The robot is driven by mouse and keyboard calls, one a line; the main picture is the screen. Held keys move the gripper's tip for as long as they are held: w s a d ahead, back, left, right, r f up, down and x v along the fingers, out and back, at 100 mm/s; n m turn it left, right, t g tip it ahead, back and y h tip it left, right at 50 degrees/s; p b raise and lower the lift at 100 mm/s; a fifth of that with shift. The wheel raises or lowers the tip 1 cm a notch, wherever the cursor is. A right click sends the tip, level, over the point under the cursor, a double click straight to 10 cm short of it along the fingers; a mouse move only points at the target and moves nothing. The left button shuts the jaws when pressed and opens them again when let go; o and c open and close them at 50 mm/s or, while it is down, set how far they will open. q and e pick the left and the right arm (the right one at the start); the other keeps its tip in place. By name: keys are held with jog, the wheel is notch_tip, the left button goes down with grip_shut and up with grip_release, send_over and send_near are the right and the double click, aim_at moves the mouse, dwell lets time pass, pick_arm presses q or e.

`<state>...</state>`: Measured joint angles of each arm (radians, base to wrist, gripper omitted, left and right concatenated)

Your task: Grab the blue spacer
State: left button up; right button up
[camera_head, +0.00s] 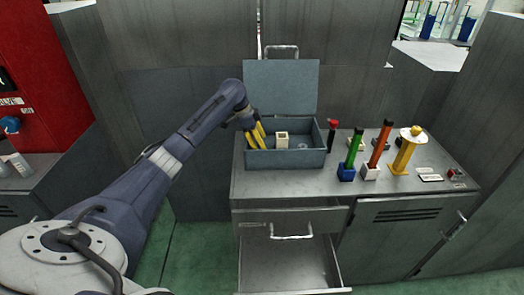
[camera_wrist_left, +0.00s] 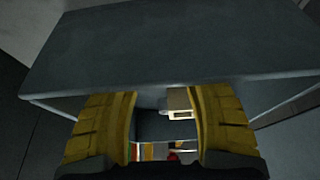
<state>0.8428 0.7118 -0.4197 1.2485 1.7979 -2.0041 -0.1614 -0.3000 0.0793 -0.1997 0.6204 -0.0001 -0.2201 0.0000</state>
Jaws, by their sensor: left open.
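A blue block (camera_head: 346,173), which looks like the blue spacer, sits on the cabinet top around the foot of a green post (camera_head: 354,147). My left gripper (camera_head: 257,137) has yellow fingers and is at the left end of the open grey-blue toolbox (camera_head: 287,160), well to the left of the blue block. In the left wrist view the fingers (camera_wrist_left: 166,125) are apart, with nothing held between them. A cream block (camera_head: 281,140) stands in the toolbox to the right of the fingers; it also shows in the wrist view (camera_wrist_left: 180,103). My right gripper is not in view.
The toolbox lid (camera_head: 281,87) stands raised behind it. A red post (camera_head: 379,143) in a white block (camera_head: 369,173) and a yellow stand (camera_head: 403,158) are right of the green post. An open drawer (camera_head: 291,262) juts out below. The front left of the cabinet top is clear.

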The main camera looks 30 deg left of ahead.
pick_arm(q)
jog(key=shift+x, duration=1.5)
grip_shut()
